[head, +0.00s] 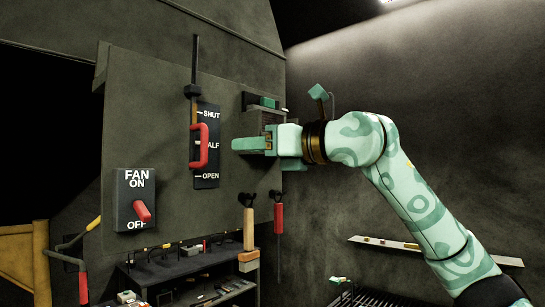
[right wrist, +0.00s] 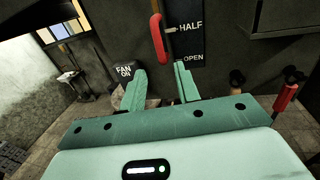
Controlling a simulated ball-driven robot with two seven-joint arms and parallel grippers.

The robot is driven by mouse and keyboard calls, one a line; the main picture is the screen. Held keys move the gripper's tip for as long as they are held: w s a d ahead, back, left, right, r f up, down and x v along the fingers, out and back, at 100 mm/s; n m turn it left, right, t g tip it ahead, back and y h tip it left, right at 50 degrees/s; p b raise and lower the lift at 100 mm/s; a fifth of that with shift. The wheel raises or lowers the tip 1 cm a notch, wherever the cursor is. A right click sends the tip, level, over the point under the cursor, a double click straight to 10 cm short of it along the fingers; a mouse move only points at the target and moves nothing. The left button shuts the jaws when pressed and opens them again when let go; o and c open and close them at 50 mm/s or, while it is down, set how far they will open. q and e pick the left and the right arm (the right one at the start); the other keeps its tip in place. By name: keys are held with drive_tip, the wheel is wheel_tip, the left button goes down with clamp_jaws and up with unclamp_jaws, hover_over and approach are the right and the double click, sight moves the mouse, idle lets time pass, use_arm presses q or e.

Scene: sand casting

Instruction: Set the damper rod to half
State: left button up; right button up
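The damper rod (head: 194,65) runs upright down the dark panel and ends in a red loop handle (head: 200,146). The handle also shows in the right wrist view (right wrist: 157,40). The black scale plate (head: 207,181) beside it reads SHUT, HALF and OPEN from top to bottom. The handle overlaps the plate's left side, and its middle is about level with HALF. My right gripper (head: 240,145) is right of the handle, apart from it. In the right wrist view its fingers (right wrist: 159,70) are spread and empty, with the handle beyond their tips. My left gripper is not in view.
A fan switch box (head: 134,211) with a red lever is on the panel's lower left. Tools with wooden (head: 249,230) and red (head: 278,219) handles hang below my right gripper. A cluttered shelf (head: 190,270) is lower down. A block with a green top (head: 262,101) is behind my gripper.

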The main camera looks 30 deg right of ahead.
drive_tip(key=v, duration=0.4)
drive_tip(key=shift+s+b, duration=0.15)
drive_tip(key=shift+b, duration=0.15)
